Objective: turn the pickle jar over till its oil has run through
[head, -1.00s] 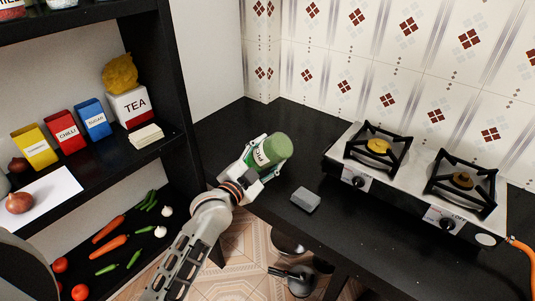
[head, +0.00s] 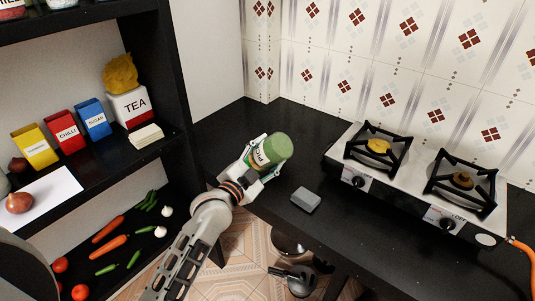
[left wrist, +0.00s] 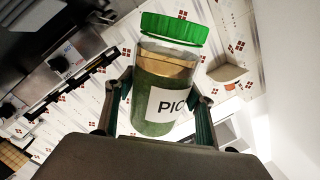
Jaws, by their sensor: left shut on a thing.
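The pickle jar (head: 270,153) is held above the left end of the counter, tilted, with a dull green round end facing up. In the left wrist view the jar (left wrist: 165,95) shows a white label, a bright green lid (left wrist: 173,29) at the picture's top, a golden-tan layer by the lid and green contents at the other end. That view seems upside down, so the lid end points downward. My left gripper (head: 262,160) is shut around the jar's sides; its fingers also show in the left wrist view (left wrist: 158,105). My right gripper is not in view.
A grey block (head: 306,199) lies on the black counter (head: 300,110) right of the jar. A two-burner stove (head: 410,185) stands farther right. A shelf unit (head: 172,90) with boxes and vegetables is at left. The counter behind the jar is clear.

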